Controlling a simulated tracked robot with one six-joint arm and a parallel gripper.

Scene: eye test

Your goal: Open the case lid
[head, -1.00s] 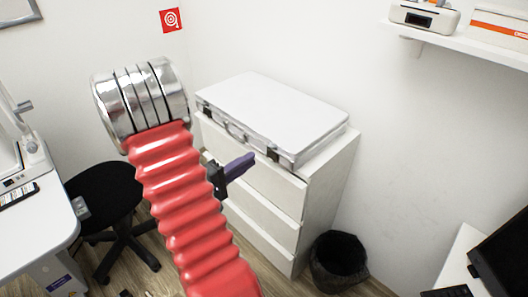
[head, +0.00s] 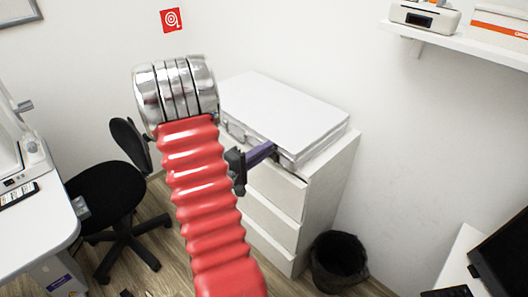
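A flat white case (head: 285,108) with a grey rim lies closed on top of a white drawer cabinet (head: 322,190). Its latches and handle are on the long front side, and my arm and gripper now hide part of that side. My gripper (head: 268,149), with a dark body and purple fingers, points at the front side of the case near its right half. The fingers overlap the case's front edge in the picture; I cannot tell whether they touch it. The fingers show as one purple shape, so their opening is unclear.
A black bin (head: 338,262) stands right of the cabinet. A black office chair (head: 110,195) and a white desk (head: 38,222) are at the left. A wall shelf (head: 465,42) with a white device is at the upper right.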

